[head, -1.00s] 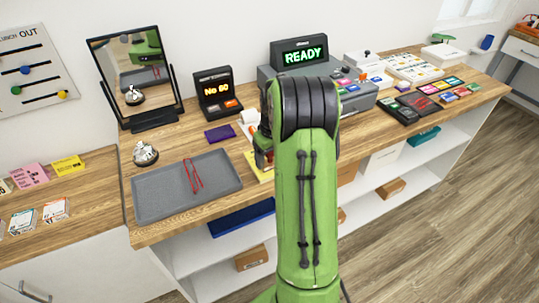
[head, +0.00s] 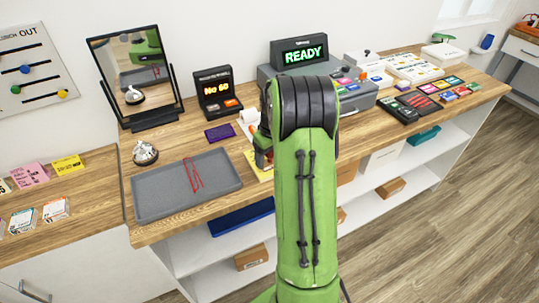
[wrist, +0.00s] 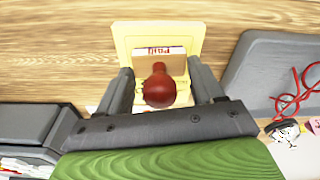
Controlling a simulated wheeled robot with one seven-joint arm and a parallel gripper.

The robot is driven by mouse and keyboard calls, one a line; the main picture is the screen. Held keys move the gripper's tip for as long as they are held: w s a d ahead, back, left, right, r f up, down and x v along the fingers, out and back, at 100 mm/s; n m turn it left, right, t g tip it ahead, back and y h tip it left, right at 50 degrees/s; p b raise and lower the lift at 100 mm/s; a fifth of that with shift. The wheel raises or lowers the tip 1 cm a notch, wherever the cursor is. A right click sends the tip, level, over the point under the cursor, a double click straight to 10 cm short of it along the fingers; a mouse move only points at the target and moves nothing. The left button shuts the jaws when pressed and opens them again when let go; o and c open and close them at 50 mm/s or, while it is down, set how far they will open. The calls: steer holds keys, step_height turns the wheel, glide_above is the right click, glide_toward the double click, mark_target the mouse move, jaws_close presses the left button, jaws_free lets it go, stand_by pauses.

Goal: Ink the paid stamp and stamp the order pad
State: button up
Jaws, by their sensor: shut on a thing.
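In the wrist view, my gripper (wrist: 160,75) is shut on the paid stamp (wrist: 159,90), which has a round dark red handle and a wooden block with a PAID label. The stamp is over the pale yellow order pad (wrist: 188,31). I cannot tell whether its face touches the pad, since the underside is hidden. In the head view, the order pad (head: 262,174) shows at the counter's front edge, mostly hidden by my arm, and my gripper (head: 262,150) is just above it.
A grey tray (head: 155,205) with a red looped item (head: 195,176) lies left of the pad. A dark purple flat item (head: 219,133), a number display (head: 216,90) and a bell (head: 145,153) stand nearby. Colored pads (head: 455,82) lie at the right.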

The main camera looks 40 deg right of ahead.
steer(key=shift+f, duration=0.1)
step_height(320, 180, up, 7)
steer(key=p, duration=0.6)
stand_by(0.7)
